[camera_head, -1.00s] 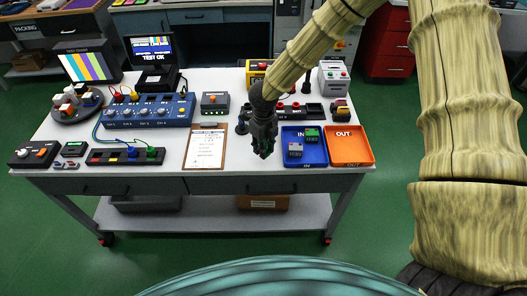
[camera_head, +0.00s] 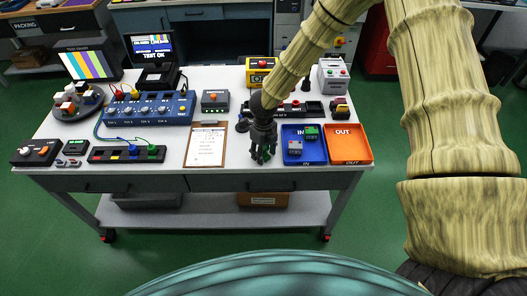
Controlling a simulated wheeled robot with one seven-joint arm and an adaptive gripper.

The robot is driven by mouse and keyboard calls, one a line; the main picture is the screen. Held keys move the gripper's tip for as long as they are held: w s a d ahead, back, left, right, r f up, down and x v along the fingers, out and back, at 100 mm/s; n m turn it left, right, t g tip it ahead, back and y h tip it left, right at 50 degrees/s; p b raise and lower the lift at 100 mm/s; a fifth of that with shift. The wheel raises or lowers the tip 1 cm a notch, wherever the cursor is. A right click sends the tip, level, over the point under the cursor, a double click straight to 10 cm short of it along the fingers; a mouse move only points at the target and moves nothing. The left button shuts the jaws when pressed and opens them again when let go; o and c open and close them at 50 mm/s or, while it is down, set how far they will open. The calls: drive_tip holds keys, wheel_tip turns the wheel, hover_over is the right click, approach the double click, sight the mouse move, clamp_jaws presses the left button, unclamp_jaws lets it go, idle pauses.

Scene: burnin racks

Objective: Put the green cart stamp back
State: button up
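My gripper (camera_head: 263,158) points down over the front of the table, left of the blue IN tray. Its dark fingers look spread apart. A small green piece (camera_head: 265,157) shows between and behind the fingers; it may be the green cart stamp, but the fingers hide most of it. I cannot tell whether the fingers touch it. A long black holder (camera_head: 312,108) lies behind my gripper, partly hidden by my arm. A black upright handle (camera_head: 306,83) stands behind it.
The blue IN tray (camera_head: 289,158) holds a green and a grey block; the orange OUT tray (camera_head: 349,148) beside it is empty. A clipboard (camera_head: 206,147) lies left of my gripper. A blue channel box (camera_head: 148,108) and a black strip (camera_head: 126,154) stand further left.

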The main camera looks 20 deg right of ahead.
wheel_tip(320, 180, up, 12)
drive_tip(key=shift+r+b, duration=0.15)
drive_tip(key=shift+b, duration=1.05)
idle(0.8)
